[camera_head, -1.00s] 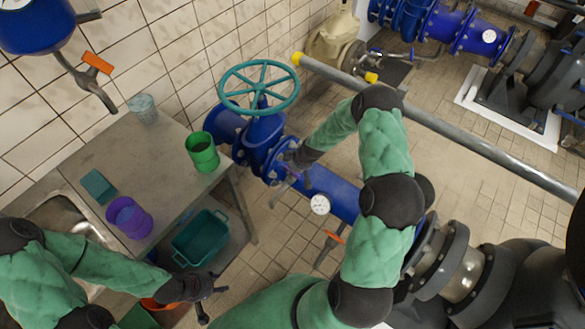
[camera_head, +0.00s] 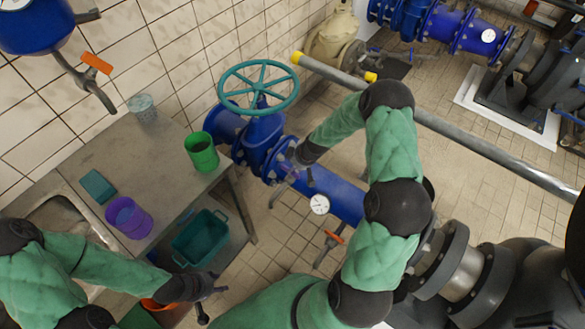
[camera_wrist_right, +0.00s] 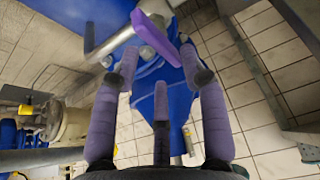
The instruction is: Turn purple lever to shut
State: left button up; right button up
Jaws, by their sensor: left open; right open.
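The purple lever (camera_wrist_right: 153,38) sits on a grey valve stem by the blue pipe, just beyond the fingertips of my right gripper (camera_wrist_right: 160,62) in the right wrist view. The fingers are spread, and I cannot tell whether any touches the lever. In the head view my right gripper (camera_head: 288,174) is at the blue pipe (camera_head: 335,195), below the teal handwheel (camera_head: 258,88); the lever there is small and mostly hidden by it. My left gripper (camera_head: 212,292) is open and empty at the lower left, in front of the table's lower shelf.
A metal table (camera_head: 95,160) at the left holds a green cup (camera_head: 202,152), a purple cup (camera_head: 128,218) and a glass (camera_head: 143,107). A gauge (camera_head: 319,204) and an orange-handled lever (camera_head: 330,245) are on the pipe nearby. A long grey pipe (camera_head: 460,135) crosses at the right.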

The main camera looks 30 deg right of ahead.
jog(key=v, duration=0.8)
jog(key=shift+r, duration=0.2)
jog(key=s+a+f+m+g, duration=0.1)
jog(key=s+a+f+m, duration=0.1)
jog(key=s+a+f, duration=0.2)
jog(key=s+a+f+m+g+y, duration=0.1)
jog(key=s+a+f, duration=0.3)
jog(key=s+a, duration=0.5)
jog(key=s+a+f+m+g+y, duration=0.1)
jog(key=s+a+f+m, duration=0.2)
jog(key=a, duration=0.9)
jog(key=s+f, duration=0.2)
jog(key=s, duration=0.2)
jog(key=shift+m+g, duration=0.3)
jog(key=shift+g, duration=0.1)
jog(key=shift+s+d, duration=0.1)
